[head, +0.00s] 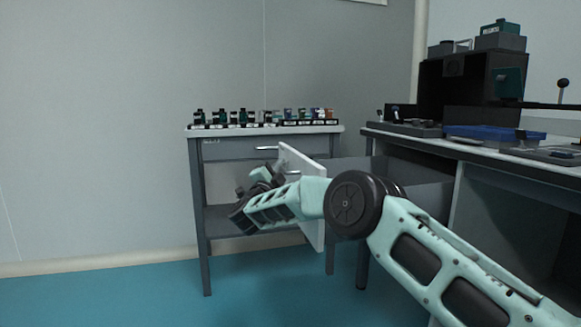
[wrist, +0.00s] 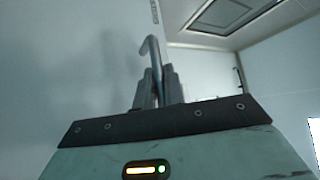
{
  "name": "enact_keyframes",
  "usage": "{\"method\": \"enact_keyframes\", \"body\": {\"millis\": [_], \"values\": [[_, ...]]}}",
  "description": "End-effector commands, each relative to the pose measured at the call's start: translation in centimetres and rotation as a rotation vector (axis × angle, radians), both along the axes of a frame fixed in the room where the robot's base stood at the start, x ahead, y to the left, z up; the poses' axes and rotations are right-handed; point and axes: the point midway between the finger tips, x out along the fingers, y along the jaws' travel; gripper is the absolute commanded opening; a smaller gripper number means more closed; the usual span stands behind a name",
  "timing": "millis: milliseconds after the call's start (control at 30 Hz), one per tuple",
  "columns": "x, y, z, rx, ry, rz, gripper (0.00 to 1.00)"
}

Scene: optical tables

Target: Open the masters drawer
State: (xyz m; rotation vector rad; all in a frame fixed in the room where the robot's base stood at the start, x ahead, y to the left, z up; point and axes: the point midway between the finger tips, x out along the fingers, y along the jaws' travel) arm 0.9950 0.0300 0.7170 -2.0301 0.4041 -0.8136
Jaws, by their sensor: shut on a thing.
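A drawer with a pale front panel (head: 312,162) stands out from the left side of the dark bench at right; its grey side wall (head: 425,190) shows, so it is open. I cannot read a label on it. My gripper (head: 280,175) is at the left face of this panel, partly hidden by my own arm. In the wrist view my gripper's fingers (wrist: 158,88) are closed around a thin bent metal handle (wrist: 150,48). The inside of the drawer is mostly hidden.
A small grey table (head: 200,190) at the left has a shut drawer (head: 228,149) with its own handle. A row of small optical parts (head: 240,118) stands on it. The bench (head: 470,152) holds a dark box (head: 450,85) and a blue tray (head: 480,132). The floor at left is clear.

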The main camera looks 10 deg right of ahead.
Motion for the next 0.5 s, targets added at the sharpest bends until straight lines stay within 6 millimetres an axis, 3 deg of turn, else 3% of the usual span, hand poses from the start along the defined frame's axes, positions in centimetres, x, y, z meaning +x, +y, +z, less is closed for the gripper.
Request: {"method": "enact_keyframes", "body": {"millis": [433,467,500], "values": [[-0.02,0.35,-0.17,0.000,0.003,-0.001,0.00],[-0.03,0.34,-0.17,0.000,0.003,-0.001,0.19],[-0.02,0.34,-0.16,-0.001,0.002,0.000,0.20]]}}
